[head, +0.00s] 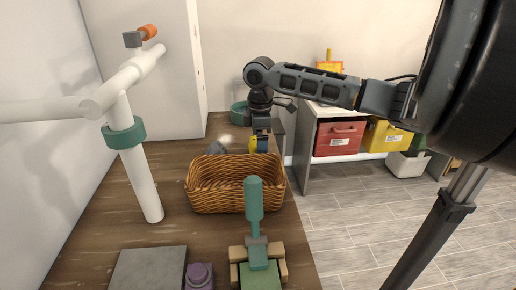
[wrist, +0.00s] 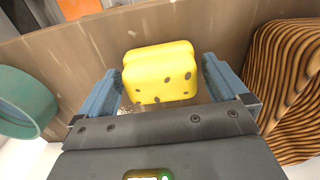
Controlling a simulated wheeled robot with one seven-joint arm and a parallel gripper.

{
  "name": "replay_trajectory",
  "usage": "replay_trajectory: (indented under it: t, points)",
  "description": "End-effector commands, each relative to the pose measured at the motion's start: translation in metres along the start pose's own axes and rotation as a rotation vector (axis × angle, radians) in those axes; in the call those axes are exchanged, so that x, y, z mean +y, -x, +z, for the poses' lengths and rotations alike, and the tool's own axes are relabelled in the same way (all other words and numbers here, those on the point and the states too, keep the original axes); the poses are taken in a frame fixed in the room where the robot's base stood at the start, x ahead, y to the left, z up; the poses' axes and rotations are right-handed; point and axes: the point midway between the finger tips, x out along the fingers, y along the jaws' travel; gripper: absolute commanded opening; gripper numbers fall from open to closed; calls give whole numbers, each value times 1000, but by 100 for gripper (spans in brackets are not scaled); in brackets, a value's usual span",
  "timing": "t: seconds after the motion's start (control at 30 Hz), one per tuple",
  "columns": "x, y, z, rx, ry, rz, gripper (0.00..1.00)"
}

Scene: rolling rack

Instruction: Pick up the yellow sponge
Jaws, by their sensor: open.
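The yellow sponge (wrist: 160,72), with dark spots, sits between the two blue fingers of my gripper (wrist: 162,84) in the wrist view. My gripper is open, with one finger on each side of the sponge and small gaps showing. In the head view my gripper (head: 262,135) points down just behind the wicker basket. A bit of the sponge (head: 253,145) shows there; the rest is hidden by the gripper and the basket.
The wicker basket (head: 237,197) stands close in front, and on the right in the wrist view (wrist: 290,85). A teal bowl (head: 239,113) stands behind, on the left in the wrist view (wrist: 22,100). A grey object (head: 217,147) lies left of the gripper. A white pipe (head: 138,175) rises at left.

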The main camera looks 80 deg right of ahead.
Motion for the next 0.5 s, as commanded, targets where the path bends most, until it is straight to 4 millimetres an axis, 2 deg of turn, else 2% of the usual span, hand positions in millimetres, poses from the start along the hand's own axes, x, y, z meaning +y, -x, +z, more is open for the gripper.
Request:
replay_trajectory:
  t: [0.23,0.5]
  points:
    - [0,-2,0,0,0,1,100]
    - [0,-2,0,0,0,1,75]
